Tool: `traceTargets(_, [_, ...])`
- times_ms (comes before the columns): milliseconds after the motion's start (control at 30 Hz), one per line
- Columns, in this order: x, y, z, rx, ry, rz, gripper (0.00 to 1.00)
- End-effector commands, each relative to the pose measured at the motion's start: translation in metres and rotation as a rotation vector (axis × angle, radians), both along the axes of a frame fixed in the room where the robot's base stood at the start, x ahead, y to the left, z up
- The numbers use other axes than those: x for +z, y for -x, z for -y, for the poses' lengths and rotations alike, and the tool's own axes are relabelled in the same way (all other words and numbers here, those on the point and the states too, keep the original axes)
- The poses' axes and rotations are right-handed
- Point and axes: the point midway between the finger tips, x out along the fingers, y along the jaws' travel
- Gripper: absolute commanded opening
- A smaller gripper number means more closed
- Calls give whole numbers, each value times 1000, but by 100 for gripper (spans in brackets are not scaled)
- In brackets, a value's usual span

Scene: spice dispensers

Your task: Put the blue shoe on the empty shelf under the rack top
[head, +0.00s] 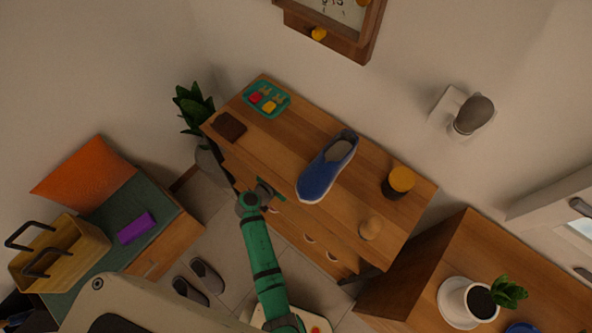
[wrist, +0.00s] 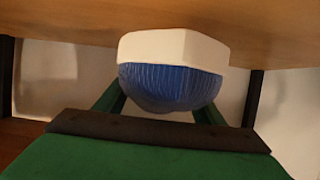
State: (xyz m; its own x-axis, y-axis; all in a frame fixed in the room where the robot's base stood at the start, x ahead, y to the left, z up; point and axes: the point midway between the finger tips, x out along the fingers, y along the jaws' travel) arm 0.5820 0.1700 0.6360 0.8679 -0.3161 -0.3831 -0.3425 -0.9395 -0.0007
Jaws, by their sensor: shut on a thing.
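The wooden rack (head: 285,140) stands against the wall. A blue shoe (head: 327,170) with a pale sole rests on its top, toe towards the front edge. My gripper (head: 268,192) is at the rack's front edge, left of that shoe and apart from it. In the wrist view my gripper (wrist: 163,112) is shut on a ribbed blue shoe (wrist: 170,84), seen end-on, its white sole towards a wooden board (wrist: 70,22). Whether the sole touches the board I cannot tell. In the head view this held shoe is hidden by the rack top and gripper.
On the rack top are a teal tray (head: 281,104), a brown wallet-like thing (head: 229,126), a yellow-lidded jar (head: 398,182) and a tan round thing (head: 370,229). Pale rounded things (head: 307,238) show lower on the rack front. Dark slippers (head: 207,274) lie on the floor.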

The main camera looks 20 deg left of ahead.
Motion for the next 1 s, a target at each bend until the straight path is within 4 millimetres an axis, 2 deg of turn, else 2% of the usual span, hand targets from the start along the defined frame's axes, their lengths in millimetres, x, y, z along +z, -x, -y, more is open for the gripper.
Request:
traceTargets(300, [-34, -2, 1, 1, 3, 0, 33])
traceTargets(700, [-38, -3, 1, 0, 1, 1, 33])
traceTargets(733, [-39, -3, 1, 0, 1, 0, 68])
traceTargets(800, [-39, -3, 1, 0, 1, 0, 82])
traceTargets(1000, [-39, -3, 1, 0, 1, 0, 82])
